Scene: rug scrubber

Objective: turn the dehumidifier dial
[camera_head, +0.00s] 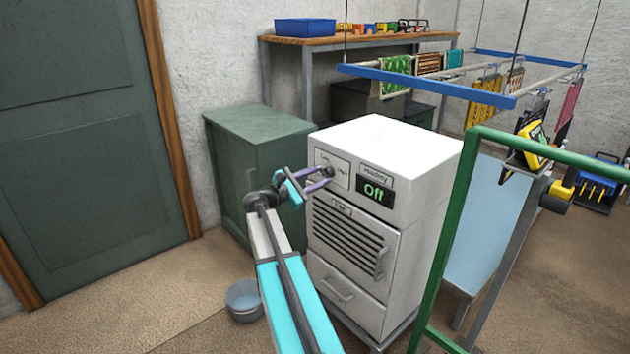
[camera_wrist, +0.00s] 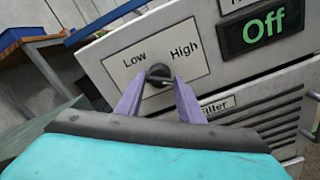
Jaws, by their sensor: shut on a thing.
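The white dehumidifier (camera_head: 408,203) stands upright in the middle of the head view. Its dark round dial (camera_wrist: 158,73) sits on a light panel marked "Low" and "High" in the wrist view. The display (camera_head: 375,192) reads "Off" in green, and it also shows in the wrist view (camera_wrist: 263,26). My gripper (camera_head: 322,178) is at the upper left of the dehumidifier's front. Its two purple fingers (camera_wrist: 159,86) are shut on the dial, one on each side. The fingers hide part of the dial in the head view.
A green cabinet (camera_head: 255,165) stands left of the dehumidifier, and a small grey bucket (camera_head: 244,300) is on the floor. A green frame (camera_head: 447,235) rises at the right. A drying rack (camera_head: 440,82) hangs above. Open floor lies at the front left.

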